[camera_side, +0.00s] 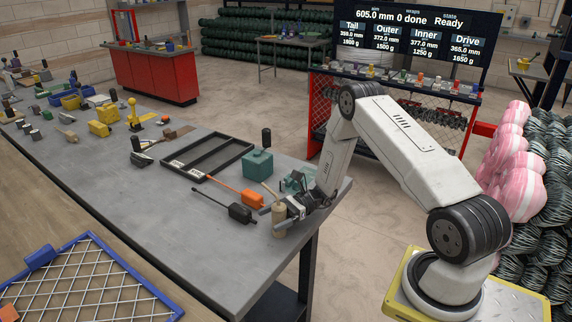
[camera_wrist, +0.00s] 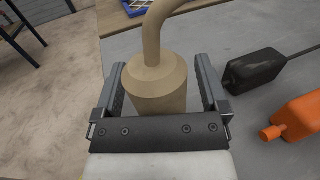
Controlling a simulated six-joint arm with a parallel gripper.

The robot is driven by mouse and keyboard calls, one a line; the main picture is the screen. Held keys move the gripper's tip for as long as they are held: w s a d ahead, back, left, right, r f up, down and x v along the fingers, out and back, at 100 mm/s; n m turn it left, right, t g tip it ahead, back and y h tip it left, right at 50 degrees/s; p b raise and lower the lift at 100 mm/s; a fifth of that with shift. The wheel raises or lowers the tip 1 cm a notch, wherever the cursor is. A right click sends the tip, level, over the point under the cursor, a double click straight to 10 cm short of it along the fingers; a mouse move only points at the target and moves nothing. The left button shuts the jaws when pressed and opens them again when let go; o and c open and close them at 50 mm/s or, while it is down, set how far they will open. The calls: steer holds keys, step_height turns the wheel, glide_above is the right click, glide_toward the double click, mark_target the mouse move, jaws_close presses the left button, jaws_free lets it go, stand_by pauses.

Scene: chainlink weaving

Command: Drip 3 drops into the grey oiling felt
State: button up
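A tan bottle (camera_side: 279,222) with a curved spout stands upright near the right end of the grey bench. In the wrist view, the bottle (camera_wrist: 158,88) is between the fingers of my gripper (camera_wrist: 160,75), its spout bending up out of the top edge. A gap shows between the bottle and the right finger, and a narrower one at the left. My gripper (camera_side: 275,208) looks open around the bottle. I cannot pick out the grey oiling felt for sure in either view. No drop is visible.
Beside the bottle lie a black block with a rod (camera_side: 240,213) and an orange tool (camera_side: 252,198). A green block (camera_side: 258,165) with a black knob and a black tray (camera_side: 210,156) are behind. A blue-framed mesh (camera_side: 85,285) is at front left.

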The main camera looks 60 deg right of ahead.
jaws_close()
steer(key=shift+r, duration=0.1)
steer(key=shift+r, duration=0.6)
steer(key=s+a+r, duration=0.2)
steer(key=s+r, duration=0.9)
steer(key=s, duration=0.3)
steer(key=shift+r, duration=0.3)
steer(key=shift+w+d, duration=0.1)
steer(key=shift+w, duration=0.05)
stand_by(0.3)
